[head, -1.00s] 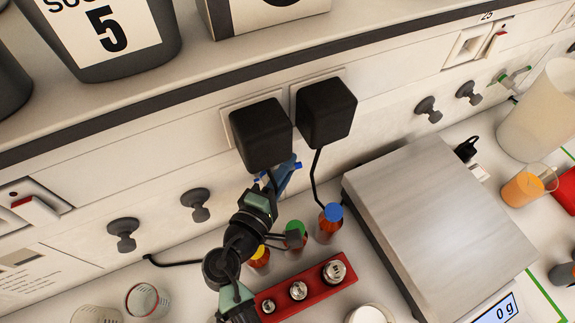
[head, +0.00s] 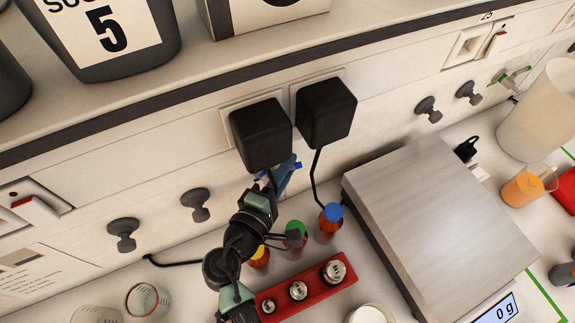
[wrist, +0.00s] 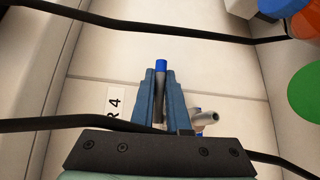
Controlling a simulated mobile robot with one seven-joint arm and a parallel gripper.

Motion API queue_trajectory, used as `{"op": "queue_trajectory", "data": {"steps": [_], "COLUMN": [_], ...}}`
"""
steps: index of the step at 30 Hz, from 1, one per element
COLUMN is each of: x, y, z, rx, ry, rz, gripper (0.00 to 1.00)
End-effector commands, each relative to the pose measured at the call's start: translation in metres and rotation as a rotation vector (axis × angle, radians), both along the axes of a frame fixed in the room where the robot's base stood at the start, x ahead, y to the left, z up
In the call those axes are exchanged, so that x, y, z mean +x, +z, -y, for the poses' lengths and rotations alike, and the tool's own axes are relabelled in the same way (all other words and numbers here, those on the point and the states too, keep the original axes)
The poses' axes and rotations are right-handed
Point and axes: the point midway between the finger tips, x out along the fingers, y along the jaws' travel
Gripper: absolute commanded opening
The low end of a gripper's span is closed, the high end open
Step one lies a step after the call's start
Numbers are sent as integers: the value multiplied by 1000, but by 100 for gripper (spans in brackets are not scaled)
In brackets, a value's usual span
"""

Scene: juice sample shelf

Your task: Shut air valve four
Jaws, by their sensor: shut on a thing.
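Air valve four's handle (wrist: 161,63), a thin lever with a blue tip, shows in the wrist view between the two blue fingers of my gripper (wrist: 160,82). The fingers are shut on it. A pale grey nozzle (wrist: 206,118) sticks out just right of the fingers. A wall label (wrist: 116,103) reading "R 4" is at the left, partly cut off by the finger. In the head view my gripper (head: 285,176) is at the wall below the black plugs, which hide part of the valve.
Two black plugs (head: 261,135) (head: 326,112) hang close above my gripper, with cables running down beside it. Capped bottles (head: 329,222) and a red weight block (head: 310,288) stand just below. A balance (head: 440,215) is to the right.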

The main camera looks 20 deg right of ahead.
Motion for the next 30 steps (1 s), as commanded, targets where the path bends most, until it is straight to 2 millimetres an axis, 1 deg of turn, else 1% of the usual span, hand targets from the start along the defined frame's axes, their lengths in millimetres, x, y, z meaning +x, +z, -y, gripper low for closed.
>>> {"op": "queue_trajectory", "data": {"steps": [10, 19, 20, 21, 22, 30], "x": [5, 5, 5, 5, 5, 5], "y": [0, 0, 0, 0, 0, 0], "z": [0, -1, -1, -1, -1, 0], "rx": [1, 1, 1, 1, 1, 0], "ry": [125, 134, 134, 134, 134, 132], "rz": [-1, 0, 0, 0, 0, 0], "gripper": [0, 0, 16, 23, 27, 27]}}
